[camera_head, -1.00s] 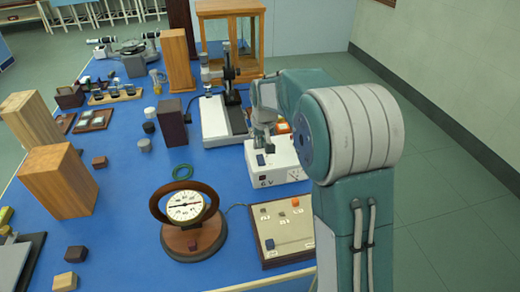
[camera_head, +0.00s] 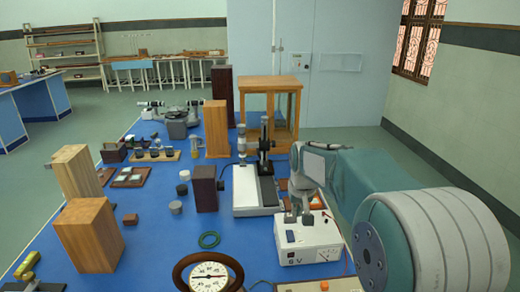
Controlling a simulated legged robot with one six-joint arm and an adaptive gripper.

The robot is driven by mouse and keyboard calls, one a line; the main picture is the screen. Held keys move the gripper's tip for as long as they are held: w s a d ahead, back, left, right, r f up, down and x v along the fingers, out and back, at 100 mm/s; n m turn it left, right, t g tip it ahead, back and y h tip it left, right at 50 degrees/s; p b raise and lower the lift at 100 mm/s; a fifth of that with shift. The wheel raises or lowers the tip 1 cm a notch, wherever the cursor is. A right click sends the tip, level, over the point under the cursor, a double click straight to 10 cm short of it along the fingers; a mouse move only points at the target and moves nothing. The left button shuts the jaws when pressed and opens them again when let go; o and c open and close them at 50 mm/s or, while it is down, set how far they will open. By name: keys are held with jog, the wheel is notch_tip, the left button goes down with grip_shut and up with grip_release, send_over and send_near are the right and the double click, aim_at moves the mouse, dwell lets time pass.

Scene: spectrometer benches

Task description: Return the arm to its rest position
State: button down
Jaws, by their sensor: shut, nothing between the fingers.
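My arm reaches in from the lower right, with its large grey-and-teal joint close to the camera. My gripper (camera_head: 299,217) is small at the far end of the arm and points down. It is shut and nothing shows in it. It appears over the back part of the white power box (camera_head: 312,256) marked 6 V; I cannot tell whether it touches the box. The teal forearm (camera_head: 372,178) runs right from the wrist and is partly hidden behind the big joint.
A microscope-like stand (camera_head: 261,190) is just left of the gripper. A glass-sided wooden case (camera_head: 270,82) stands behind. Wooden blocks (camera_head: 90,236) and a round dial meter (camera_head: 208,277) crowd the blue bench. Open floor lies at the far left.

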jog(key=s+r+t, duration=0.1)
jog(key=s+r, duration=0.3)
jog(key=s, duration=0.3)
jog(key=s+r, duration=0.3)
jog(key=s, duration=0.4)
jog(key=s+f+t, duration=0.2)
jog(key=s, duration=1.4)
jog(key=shift+w, duration=0.1)
